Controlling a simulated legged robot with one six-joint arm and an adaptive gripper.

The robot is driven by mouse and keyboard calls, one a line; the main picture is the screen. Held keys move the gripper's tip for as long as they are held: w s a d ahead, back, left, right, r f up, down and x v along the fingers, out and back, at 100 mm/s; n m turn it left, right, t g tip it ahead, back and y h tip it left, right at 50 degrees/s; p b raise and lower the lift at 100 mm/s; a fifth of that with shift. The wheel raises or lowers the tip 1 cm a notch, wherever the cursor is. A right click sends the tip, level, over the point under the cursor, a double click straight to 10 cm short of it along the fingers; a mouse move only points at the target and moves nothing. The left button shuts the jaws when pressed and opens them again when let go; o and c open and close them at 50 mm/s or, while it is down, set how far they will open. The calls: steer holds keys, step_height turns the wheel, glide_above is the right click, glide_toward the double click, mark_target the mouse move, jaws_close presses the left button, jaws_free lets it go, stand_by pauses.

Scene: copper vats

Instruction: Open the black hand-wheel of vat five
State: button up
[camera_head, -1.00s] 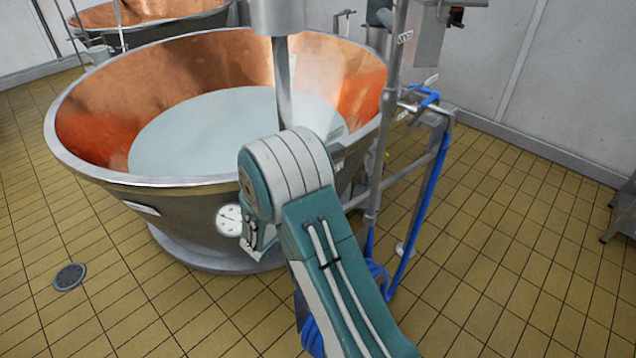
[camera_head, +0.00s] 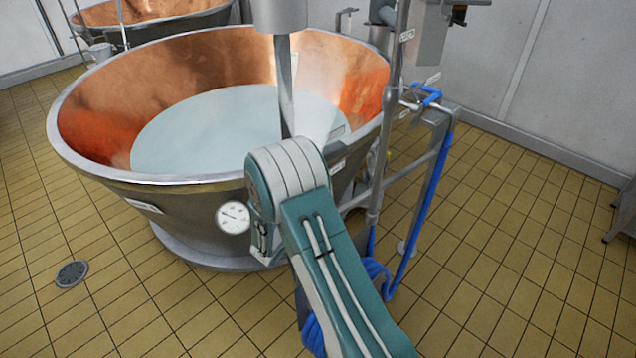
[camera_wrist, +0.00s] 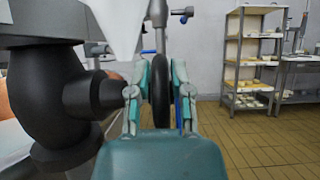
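The black hand-wheel (camera_wrist: 161,92) shows nearly edge-on in the wrist view, upright in the middle. My gripper (camera_wrist: 161,78) has one teal-and-grey finger on each side of its rim. Both fingers lean inward and appear to touch it. A thick black valve body (camera_wrist: 38,95) with a stem pointing toward the wheel stands to the left. In the head view the copper vat (camera_head: 100,178) holds pale liquid. My arm covers the wheel, valve and gripper there. No vat number is readable.
A white dial gauge (camera_head: 233,217) sits on the vat's front wall. A metal pipe frame (camera_head: 440,140) with a blue hose (camera_head: 424,215) stands right of the vat. A shelf rack (camera_wrist: 250,60) stands at the back right.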

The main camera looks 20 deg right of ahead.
steer(key=o, duration=0.3)
steer(key=shift+w+a, duration=0.1)
steer(key=shift+a, duration=0.1)
step_height(320, 180, up, 10)
steer(key=shift+f, duration=0.1)
stand_by(0.4)
